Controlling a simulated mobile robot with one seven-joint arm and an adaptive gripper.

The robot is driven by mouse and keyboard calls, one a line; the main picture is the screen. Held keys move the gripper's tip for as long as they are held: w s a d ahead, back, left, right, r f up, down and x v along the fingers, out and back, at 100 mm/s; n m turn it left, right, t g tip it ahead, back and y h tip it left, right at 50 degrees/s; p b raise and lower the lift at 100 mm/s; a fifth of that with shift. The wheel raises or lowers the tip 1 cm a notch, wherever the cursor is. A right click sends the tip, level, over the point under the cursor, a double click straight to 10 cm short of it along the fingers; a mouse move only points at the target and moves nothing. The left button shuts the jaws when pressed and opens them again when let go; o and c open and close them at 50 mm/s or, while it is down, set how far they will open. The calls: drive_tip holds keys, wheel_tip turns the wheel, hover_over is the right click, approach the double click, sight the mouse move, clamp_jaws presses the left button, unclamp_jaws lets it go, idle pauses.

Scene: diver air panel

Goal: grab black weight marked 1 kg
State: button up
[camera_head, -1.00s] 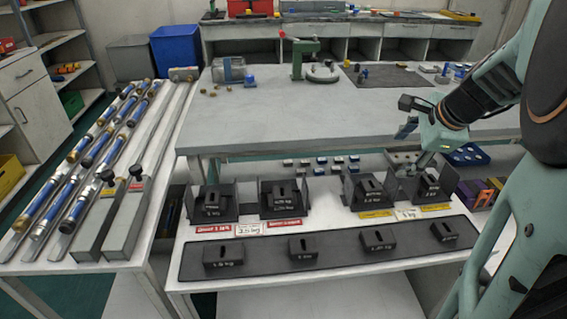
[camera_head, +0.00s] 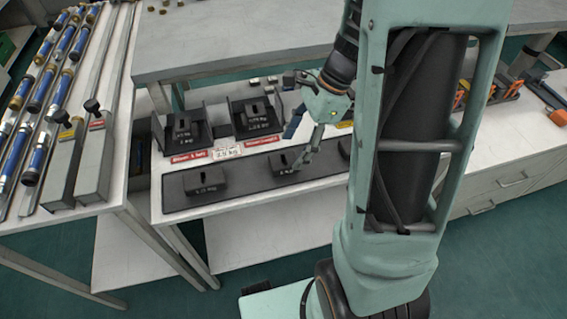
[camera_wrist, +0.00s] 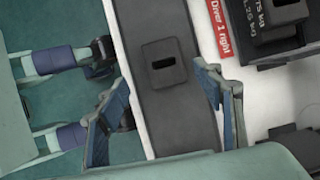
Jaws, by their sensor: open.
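Black slotted weights lie in a row on a dark mat (camera_head: 238,188) along the lower shelf. The second weight from the left (camera_head: 288,165) is just below and beside my gripper (camera_head: 303,141); its marking is too small to read surely. The wrist view shows this black weight (camera_wrist: 170,58) lying flat, slot up, ahead of and between the spread fingers of my gripper (camera_wrist: 160,80). My gripper is open, empty and not touching it. The leftmost weight (camera_head: 207,179) is clear of the gripper. Another weight (camera_head: 344,147) is partly hidden by my arm.
Two black holders with stacked weights, left (camera_head: 182,132) and right (camera_head: 255,118), stand behind the mat. The red Diver 1 right label (camera_head: 262,142) is near the gripper. A grey tabletop (camera_head: 220,45) overhangs behind. Blue cylinders (camera_head: 40,90) lie on the left table.

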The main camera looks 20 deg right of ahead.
sight(284, 159)
drive_tip(key=x, duration=0.1)
drive_tip(key=b+x, duration=0.1)
drive_tip(key=x, duration=0.3)
drive_tip(key=shift+w+b, duration=0.35)
drive_tip(key=shift+b, duration=0.05)
drive_tip(key=shift+r, duration=0.15)
clamp_jaws()
